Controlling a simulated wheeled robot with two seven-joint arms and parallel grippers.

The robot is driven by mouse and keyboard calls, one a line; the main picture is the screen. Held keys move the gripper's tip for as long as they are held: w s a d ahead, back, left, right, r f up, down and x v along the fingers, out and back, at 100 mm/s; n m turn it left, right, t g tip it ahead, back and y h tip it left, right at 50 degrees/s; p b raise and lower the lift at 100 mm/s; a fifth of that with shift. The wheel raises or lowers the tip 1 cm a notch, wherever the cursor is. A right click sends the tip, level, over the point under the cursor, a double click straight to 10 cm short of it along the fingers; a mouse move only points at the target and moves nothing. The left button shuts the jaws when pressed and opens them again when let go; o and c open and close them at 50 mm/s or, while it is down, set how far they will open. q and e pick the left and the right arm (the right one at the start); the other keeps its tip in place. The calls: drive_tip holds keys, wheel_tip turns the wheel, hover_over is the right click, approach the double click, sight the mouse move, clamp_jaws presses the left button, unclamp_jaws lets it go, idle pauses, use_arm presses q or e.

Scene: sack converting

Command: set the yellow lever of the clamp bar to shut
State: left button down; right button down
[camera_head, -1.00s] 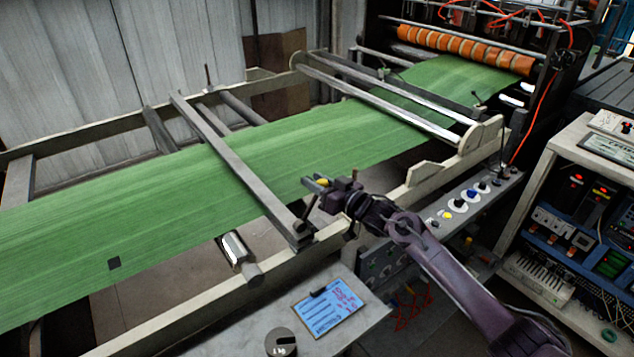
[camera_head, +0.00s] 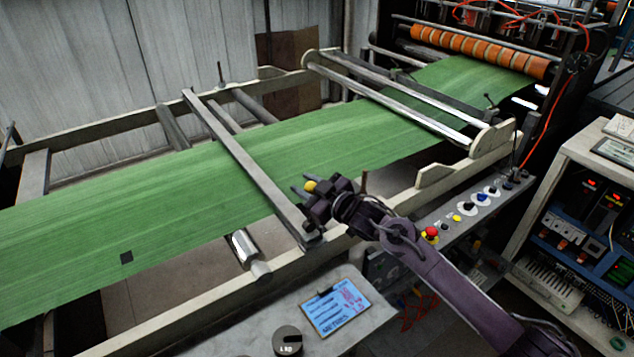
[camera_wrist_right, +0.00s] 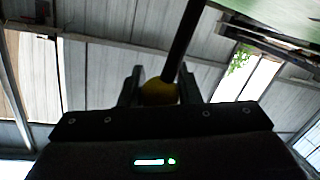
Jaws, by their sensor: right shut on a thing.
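The clamp bar (camera_head: 240,158) is a long grey bar lying across the green web (camera_head: 120,205). Its lever's yellow knob (camera_head: 310,186) shows beside the bar's near end in the head view. My right gripper (camera_head: 304,190) is shut on this knob. In the wrist view the yellow knob (camera_wrist_right: 158,92) sits between the two fingers, and the dark lever rod (camera_wrist_right: 184,42) runs up from it. In the head view my gripper hides most of the rod, so its exact tilt is hard to tell. My left gripper is not in view.
A control strip with a red button (camera_head: 431,233) lies beside my right forearm. A clipboard (camera_head: 334,308) and a round dark weight (camera_head: 288,341) lie on the near table. Pale frame rails and metal rollers (camera_head: 243,248) surround the web. An electronics rack (camera_head: 590,215) stands at the right.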

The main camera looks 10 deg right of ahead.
drive_tip(key=s+a+f+n+h+b, duration=0.1)
drive_tip(key=s+a+f+n+b, duration=0.1)
drive_tip(key=a+n, duration=0.3)
drive_tip(key=shift+s+a+f+b, duration=0.15)
drive_tip(key=shift+s+a+b, duration=0.3)
drive_tip(key=shift+a, duration=0.55)
drive_tip(key=shift+w, duration=0.1)
drive_tip(key=c, duration=1.1)
unclamp_jaws()
drive_tip(key=shift+d, duration=0.1)
drive_tip(key=shift+o, duration=0.2)
